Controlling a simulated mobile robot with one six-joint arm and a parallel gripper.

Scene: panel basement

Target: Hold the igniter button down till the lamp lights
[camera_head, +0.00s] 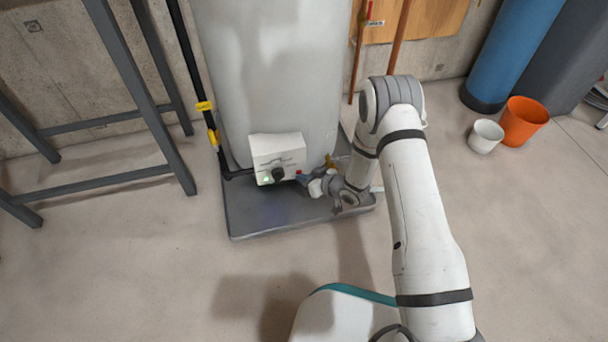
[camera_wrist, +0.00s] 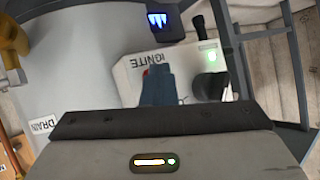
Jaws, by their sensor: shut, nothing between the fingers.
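The white control box (camera_head: 278,150) is on the front of the tall grey tank. The wrist view shows it upside down, with the word IGNITE on its face (camera_wrist: 128,80). The red igniter button (camera_head: 299,172) is at its right; in the wrist view only a red sliver (camera_wrist: 146,72) shows beside my fingers. The lamp (camera_head: 266,180) glows green, also in the wrist view (camera_wrist: 208,55). My gripper (camera_head: 305,178) is shut and empty, its blue fingers (camera_wrist: 157,72) at the button. The contact itself is hidden.
A black knob (camera_head: 278,173) sits between lamp and button. A dark window (camera_wrist: 165,24) shows blue flames. A brass drain valve (camera_wrist: 14,42) is close by. The tank (camera_head: 270,70) stands on a grey plinth (camera_head: 245,226). A black pipe (camera_head: 190,55) runs at left.

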